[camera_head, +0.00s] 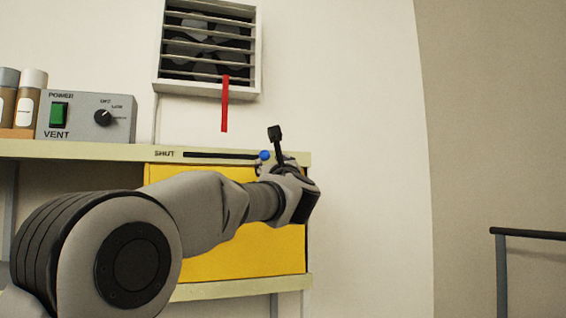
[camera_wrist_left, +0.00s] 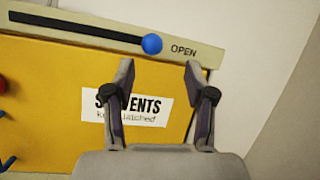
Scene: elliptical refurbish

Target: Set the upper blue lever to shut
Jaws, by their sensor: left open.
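The upper blue lever knob (camera_head: 265,155) sits at the right end of a dark slot (camera_head: 215,155) on the shelf's front edge. SHUT is printed at the slot's left end. In the left wrist view the blue knob (camera_wrist_left: 152,44) is beside the word OPEN (camera_wrist_left: 183,50). My left gripper (camera_wrist_left: 160,70) is open and empty, its fingertips just below the knob in that view. I cannot tell whether they touch it. In the head view my left gripper (camera_head: 278,162) is at the shelf's right end, partly hidden by its own wrist. My right gripper is not in view.
The yellow panel (camera_wrist_left: 50,90) below the slot has a SOLVENTS label (camera_wrist_left: 135,108). A red knob (camera_wrist_left: 2,86) and a blue hook-like part (camera_wrist_left: 8,163) show at its left.

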